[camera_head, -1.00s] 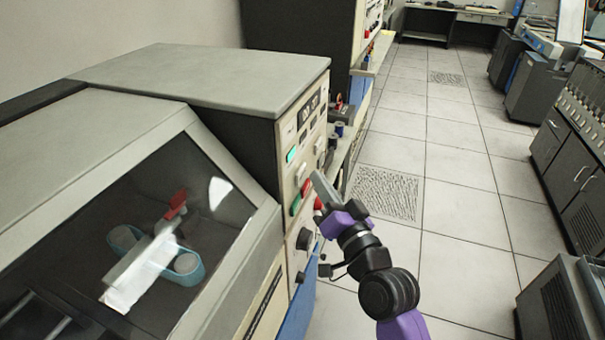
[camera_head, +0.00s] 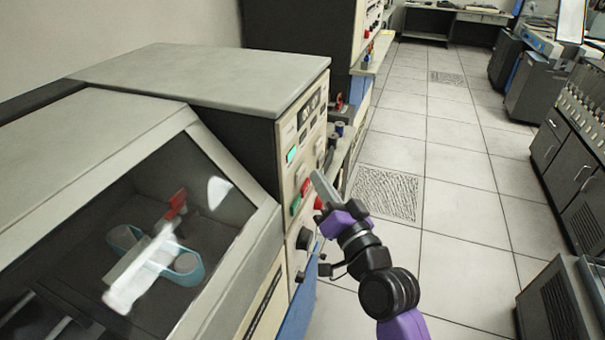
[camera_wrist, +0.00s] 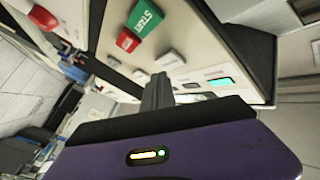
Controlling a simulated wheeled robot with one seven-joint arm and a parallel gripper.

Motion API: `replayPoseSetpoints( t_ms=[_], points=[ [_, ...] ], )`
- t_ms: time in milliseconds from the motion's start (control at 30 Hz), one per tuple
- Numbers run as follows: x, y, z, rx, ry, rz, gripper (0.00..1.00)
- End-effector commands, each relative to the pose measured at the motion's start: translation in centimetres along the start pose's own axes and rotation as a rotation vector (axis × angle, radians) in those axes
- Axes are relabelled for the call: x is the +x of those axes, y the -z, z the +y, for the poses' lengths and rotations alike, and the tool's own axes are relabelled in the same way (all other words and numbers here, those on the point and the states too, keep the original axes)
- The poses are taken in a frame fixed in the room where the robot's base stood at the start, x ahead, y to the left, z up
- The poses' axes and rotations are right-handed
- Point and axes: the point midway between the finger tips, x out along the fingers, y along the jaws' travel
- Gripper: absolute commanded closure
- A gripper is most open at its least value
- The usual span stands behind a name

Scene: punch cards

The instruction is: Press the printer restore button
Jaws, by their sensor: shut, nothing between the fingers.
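The printer's control panel (camera_head: 287,142) faces the aisle. In the wrist view it carries a green START button (camera_wrist: 145,17), a red button (camera_wrist: 128,42) and several pale buttons, including one pale button (camera_wrist: 171,60) near my fingertips. A teal lit indicator (camera_wrist: 222,82) is to their right. Small labels are too blurred to read, so I cannot tell which button is restore. My gripper (camera_head: 318,177) is shut and empty, its tips in front of the panel near the buttons. It also shows in the wrist view (camera_wrist: 157,84). I cannot tell whether it touches a button.
The printer's glass cover (camera_head: 150,235) is at the left. A black knob (camera_head: 305,238) sits low on the panel, and a large red button (camera_wrist: 43,17) stands out in the wrist view. Tiled floor (camera_head: 455,200) lies clear to the right; grey cabinets (camera_head: 580,180) line the far right.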

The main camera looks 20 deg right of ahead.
Motion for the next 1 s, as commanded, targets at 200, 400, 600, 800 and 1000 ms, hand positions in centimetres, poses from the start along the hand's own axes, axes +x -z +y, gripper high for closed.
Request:
replayPoseSetpoints(
  t_ms=[200,400,600,800,1000],
  points=[
    [0.0,0.0,0.0,0.0,0.0,0.0,1.0],
    [0.0,0.0,0.0,0.0,0.0,0.0,1.0],
    [0.16,-0.05,-0.17,0.0,0.0,-0.001,1.0],
    [0.58,-0.32,-0.48,0.0,0.0,0.0,1.0],
    [0.6,-0.42,-0.44,0.0,0.0,0.0,1.0]
  ],
)
